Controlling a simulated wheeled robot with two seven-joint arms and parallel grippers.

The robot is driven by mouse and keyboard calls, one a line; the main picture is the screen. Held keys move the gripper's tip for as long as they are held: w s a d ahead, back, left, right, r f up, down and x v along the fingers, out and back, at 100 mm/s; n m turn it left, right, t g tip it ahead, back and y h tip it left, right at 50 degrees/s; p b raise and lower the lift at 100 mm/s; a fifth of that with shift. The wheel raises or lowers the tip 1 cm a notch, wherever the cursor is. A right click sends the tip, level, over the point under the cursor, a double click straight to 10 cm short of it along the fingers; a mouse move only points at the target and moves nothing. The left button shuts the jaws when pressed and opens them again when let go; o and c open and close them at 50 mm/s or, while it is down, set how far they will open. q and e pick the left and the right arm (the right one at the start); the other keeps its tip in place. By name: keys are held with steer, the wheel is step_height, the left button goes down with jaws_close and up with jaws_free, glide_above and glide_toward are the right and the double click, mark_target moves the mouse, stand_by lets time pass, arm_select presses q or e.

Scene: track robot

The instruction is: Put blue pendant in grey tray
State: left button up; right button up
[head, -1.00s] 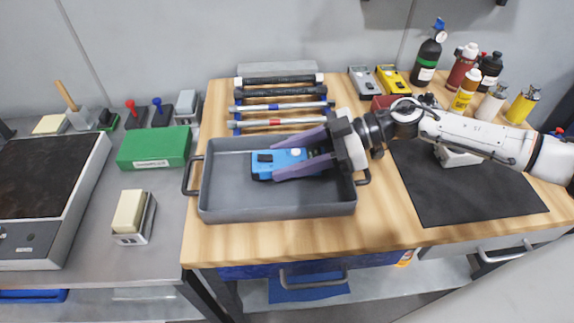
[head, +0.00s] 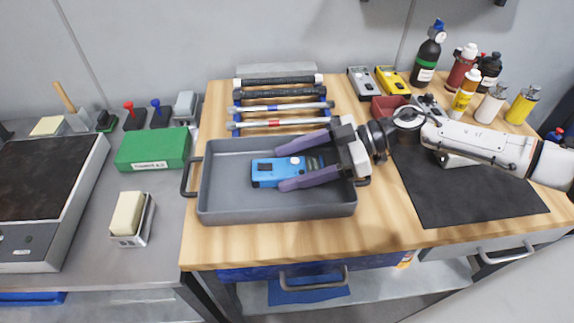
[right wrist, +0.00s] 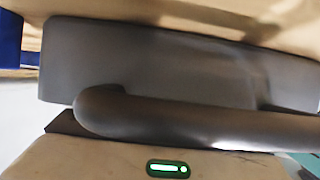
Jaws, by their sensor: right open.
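The blue pendant (head: 268,172) lies in the grey tray (head: 225,208), near the middle of its floor. The tray stands on the wooden bench top and has a handle at each end. My right gripper (head: 282,168) is open over the tray, its two purple fingers apart on either side of the pendant's right part. I cannot tell whether a finger touches it. The right wrist view shows a grey wall (right wrist: 180,60) and a dark handle (right wrist: 200,125) close up; the pendant is not visible there. My left gripper is not in view.
Several rods (head: 280,107) lie behind the tray. A yellow meter (head: 391,79), a red bin (head: 388,108) and several bottles (head: 462,66) stand at the back right. A black mat (head: 470,195) lies on the right. A green box (head: 153,149) is on the left table.

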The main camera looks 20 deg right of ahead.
steer(key=v, duration=1)
steer(key=shift+d+r+b, duration=0.25)
steer(key=shift+d+b, duration=0.05)
steer(key=shift+b, duration=0.05)
